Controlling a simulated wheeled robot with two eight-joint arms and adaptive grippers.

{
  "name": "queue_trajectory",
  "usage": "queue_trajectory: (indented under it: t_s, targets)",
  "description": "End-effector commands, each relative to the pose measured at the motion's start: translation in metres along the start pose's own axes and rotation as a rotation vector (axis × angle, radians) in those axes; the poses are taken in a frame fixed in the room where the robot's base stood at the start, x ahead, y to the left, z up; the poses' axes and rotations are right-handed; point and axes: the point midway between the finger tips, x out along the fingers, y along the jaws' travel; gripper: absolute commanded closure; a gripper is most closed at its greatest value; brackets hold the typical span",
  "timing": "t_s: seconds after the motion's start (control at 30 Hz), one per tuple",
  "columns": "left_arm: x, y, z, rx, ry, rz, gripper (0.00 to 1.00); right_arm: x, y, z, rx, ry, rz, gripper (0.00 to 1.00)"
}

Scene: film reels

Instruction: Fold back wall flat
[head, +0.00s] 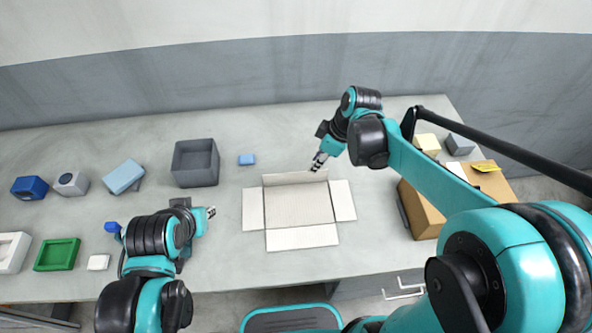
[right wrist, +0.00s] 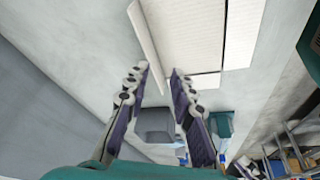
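A white cardboard box (head: 300,207) lies opened out on the grey table. Its left, right and front walls lie flat. Its back wall (head: 296,178) stands tilted up along the rear edge. In the right wrist view the back wall (right wrist: 146,38) is a narrow pale strip whose end lies between my fingertips. My right gripper (head: 317,163) is at the right part of the back wall's top edge. The right wrist view shows its fingers (right wrist: 160,70) apart; contact cannot be told. My left gripper (head: 210,212) is left of the box, apart from it; its opening is too small to judge.
A grey open bin (head: 196,180) and a small blue block (head: 247,160) stand behind and left of the box. Blue and grey items and a green tray (head: 57,255) are at far left. A brown carton (head: 421,213) stands at right.

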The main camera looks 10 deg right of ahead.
Motion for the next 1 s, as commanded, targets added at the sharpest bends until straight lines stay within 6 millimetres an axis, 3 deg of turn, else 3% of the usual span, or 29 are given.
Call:
queue_trajectory:
  t_s: [0.1, 0.33, 0.8, 1.0]
  targets:
    - [-0.004, 0.000, -0.003, 0.000, 0.000, 0.000, 0.76, 0.026, 0.018, -0.015, -0.189, 0.020, -0.090, 0.76]
    - [-0.006, 0.000, -0.004, 0.000, 0.000, 0.000, 0.76, 0.059, 0.030, -0.025, -0.407, 0.063, -0.184, 0.76]
    - [0.010, 0.000, 0.007, 0.000, 0.000, 0.000, 0.76, 0.125, 0.019, -0.026, -0.438, 0.070, -0.196, 0.76]
    - [0.013, 0.000, 0.009, 0.000, 0.000, 0.000, 0.76, 0.138, 0.015, -0.027, -0.436, 0.070, -0.195, 0.76]
